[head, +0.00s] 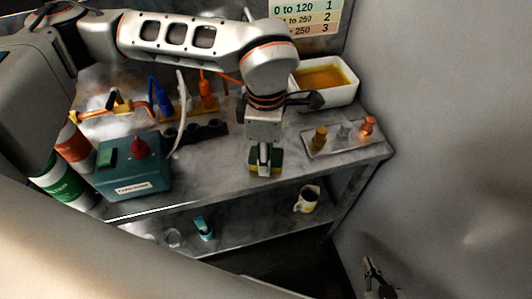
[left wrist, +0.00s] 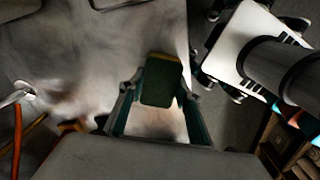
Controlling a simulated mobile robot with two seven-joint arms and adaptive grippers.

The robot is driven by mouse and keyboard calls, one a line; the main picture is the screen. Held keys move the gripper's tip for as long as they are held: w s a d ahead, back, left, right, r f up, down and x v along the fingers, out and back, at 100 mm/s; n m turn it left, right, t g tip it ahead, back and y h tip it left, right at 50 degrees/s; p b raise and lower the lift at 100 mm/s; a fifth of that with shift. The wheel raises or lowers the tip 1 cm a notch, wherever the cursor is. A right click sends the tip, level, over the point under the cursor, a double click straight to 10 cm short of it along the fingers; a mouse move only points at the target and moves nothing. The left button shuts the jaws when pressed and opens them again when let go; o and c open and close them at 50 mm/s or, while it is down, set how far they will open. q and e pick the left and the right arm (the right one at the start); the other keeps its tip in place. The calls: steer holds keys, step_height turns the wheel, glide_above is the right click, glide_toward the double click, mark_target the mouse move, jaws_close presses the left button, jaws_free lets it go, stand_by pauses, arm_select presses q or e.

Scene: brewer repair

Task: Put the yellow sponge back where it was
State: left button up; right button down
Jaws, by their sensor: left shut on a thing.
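The sponge (head: 277,160) has a dark green face and a yellow edge. It is between the fingers of my left gripper (head: 265,158), over the front middle of the grey worktop. The gripper points down and hides the middle of the sponge. In the left wrist view the sponge (left wrist: 161,82) shows its green face, with yellow along its top edge, between the two fingers of my left gripper (left wrist: 160,108). I cannot tell whether it touches the worktop. My right gripper (head: 376,279) is low at the right, away from the worktop; its finger gap is unclear.
A teal box (head: 133,179) with a red knob stands at the left, near cans (head: 60,183). A white bin (head: 336,92) of orange stuff is at the back right. A tray (head: 347,145) with small metal pieces is at the right. A mug (head: 307,199) stands on the lower shelf.

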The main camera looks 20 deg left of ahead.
arm_select(q)
steer(key=o, duration=1.1)
steer(key=shift+c, duration=0.2)
step_height(320, 180, up, 12)
steer(key=shift+r+p, duration=0.15)
steer(key=shift+p, duration=0.25)
steer(key=shift+s, duration=0.1)
